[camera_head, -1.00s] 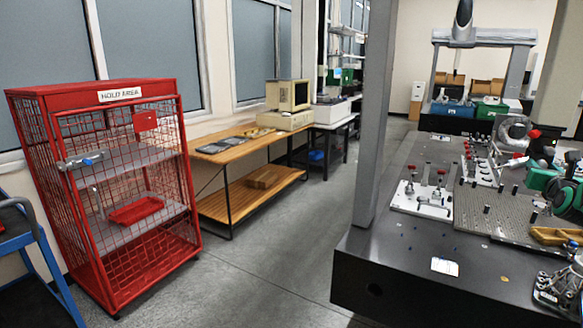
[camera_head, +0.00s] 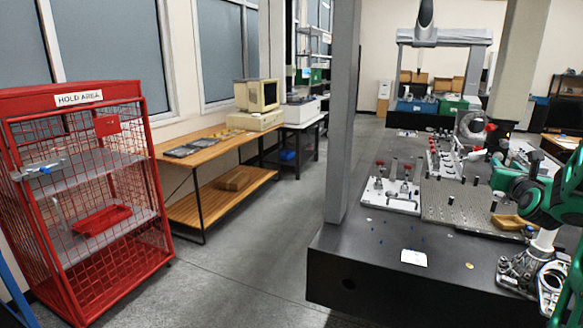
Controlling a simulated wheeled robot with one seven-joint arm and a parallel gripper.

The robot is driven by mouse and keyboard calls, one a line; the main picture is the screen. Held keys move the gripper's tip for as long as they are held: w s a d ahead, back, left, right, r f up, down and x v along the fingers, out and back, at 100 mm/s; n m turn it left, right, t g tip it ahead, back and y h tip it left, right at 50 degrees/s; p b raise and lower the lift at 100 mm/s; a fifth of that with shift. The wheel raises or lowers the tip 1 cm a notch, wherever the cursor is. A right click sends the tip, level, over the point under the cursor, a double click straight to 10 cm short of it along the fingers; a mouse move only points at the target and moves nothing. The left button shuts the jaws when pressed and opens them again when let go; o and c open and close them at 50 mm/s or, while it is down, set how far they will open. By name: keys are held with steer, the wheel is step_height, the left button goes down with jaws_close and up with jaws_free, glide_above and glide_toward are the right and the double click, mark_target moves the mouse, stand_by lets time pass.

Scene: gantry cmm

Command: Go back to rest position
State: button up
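A green and white jointed arm (camera_head: 545,200) stands at the right edge over the dark table, partly cut off by the frame. I cannot tell whether it is mine. Metal clamp-like parts (camera_head: 522,271) lie below its white link, near the table's front right. The dark inspection table (camera_head: 375,262) fills the right side.
A red mesh cage marked HOLD AREA (camera_head: 75,99) stands at left. A wooden bench (camera_head: 215,152) with an old computer (camera_head: 257,96) runs along the wall. A grey column (camera_head: 343,110) rises by the table. The floor (camera_head: 245,245) between cage and table is clear.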

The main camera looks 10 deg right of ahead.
steer(key=shift+s+a, duration=0.1)
steer(key=s+a+f+n+g+y, duration=0.35)
steer(key=s+a+f+n, duration=0.2)
steer(key=a+n, duration=0.35)
steer(key=s+a+f+n+g+y, duration=0.35)
steer(key=s+a+f+n, duration=0.2)
steer(key=n, duration=0.55)
steer(key=s+a+f+n+g+y, duration=0.1)
steer(key=s+a+n+g, duration=0.1)
steer(key=s+a+n, duration=0.2)
steer(key=s+a+f+n+g+y, duration=0.1)
steer(key=s+a+n, duration=0.4)
steer(key=s, duration=0.6)
steer(key=s+a+f+n+g, duration=0.3)
steer(key=s+a+n+g, duration=0.1)
steer(key=s+n, duration=0.3)
steer(key=shift+s+a+f+g+y, duration=0.25)
steer(key=shift+s+a+g+y, duration=0.2)
steer(key=shift+g, duration=0.25)
